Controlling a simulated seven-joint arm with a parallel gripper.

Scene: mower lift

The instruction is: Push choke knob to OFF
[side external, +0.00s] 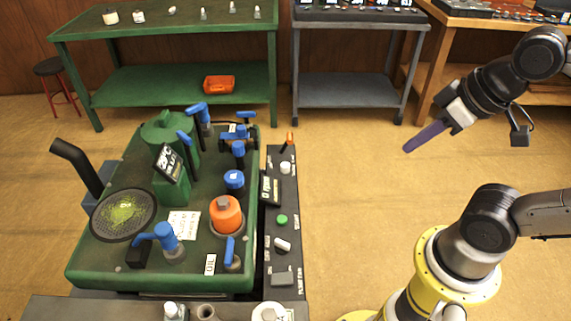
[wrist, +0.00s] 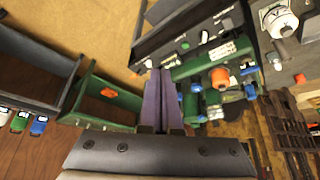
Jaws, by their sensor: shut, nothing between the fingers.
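A dark control panel strip (side external: 290,205) runs along the right side of the green mower engine (side external: 140,245). It carries an orange lever (side external: 290,139), a white knob (side external: 285,168), a green button (side external: 281,220), a white toggle-like knob (side external: 282,244) and a grey switch (side external: 282,275). The lettering is too small to tell which control is the choke knob. My gripper (side external: 406,149) has purple fingers, shut and empty, in the air well to the right of the panel. In the wrist view my gripper (wrist: 162,72) points toward the panel strip (wrist: 160,43), with its green button (wrist: 185,45) visible.
Blue levers and an orange cap (side external: 226,214) stand up from the engine. A green bench (side external: 165,85) with an orange tray (side external: 219,85) and a grey bench (side external: 345,90) stand behind. Open floor lies between my arm and the panel.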

